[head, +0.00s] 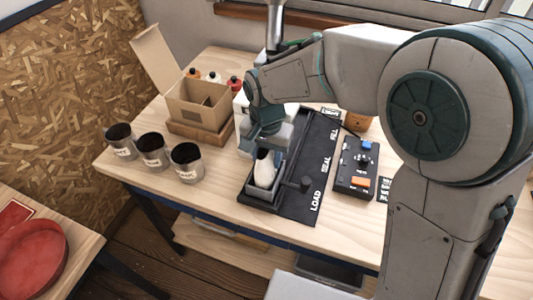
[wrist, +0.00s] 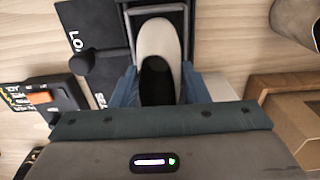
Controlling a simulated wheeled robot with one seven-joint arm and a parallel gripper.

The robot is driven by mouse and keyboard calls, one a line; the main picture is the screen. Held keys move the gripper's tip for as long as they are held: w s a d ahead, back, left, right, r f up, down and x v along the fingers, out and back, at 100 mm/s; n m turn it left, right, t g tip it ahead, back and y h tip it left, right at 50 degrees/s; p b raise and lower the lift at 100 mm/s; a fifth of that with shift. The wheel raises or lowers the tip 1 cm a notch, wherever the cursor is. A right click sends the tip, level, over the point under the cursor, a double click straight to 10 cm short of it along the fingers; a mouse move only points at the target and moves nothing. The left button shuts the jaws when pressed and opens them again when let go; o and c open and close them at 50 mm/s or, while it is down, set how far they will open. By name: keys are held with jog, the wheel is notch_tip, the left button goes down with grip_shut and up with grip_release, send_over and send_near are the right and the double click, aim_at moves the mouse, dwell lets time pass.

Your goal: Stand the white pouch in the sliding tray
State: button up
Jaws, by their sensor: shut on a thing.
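The white pouch (head: 264,170) is upright in my gripper (head: 264,150), with its lower part inside the dark sliding tray (head: 248,193) at the LOAD end of the black rail mat. In the wrist view the pouch (wrist: 158,42) shows its pale rim and dark open mouth between the two fingers of my gripper (wrist: 157,88), which is shut on it. Whether the pouch's base touches the tray floor is hidden.
A control box (head: 355,168) with an orange button stands right of the mat (head: 305,190). Several metal cans, including one (head: 187,162), stand at left. An open cardboard box (head: 200,103) stands behind them, with bottles beyond. Bare table lies between cans and tray.

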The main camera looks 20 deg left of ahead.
dwell(0.3)
jog(key=o, duration=1.6)
jog(key=shift+r+p, duration=2.55)
jog(key=shift+r, duration=1)
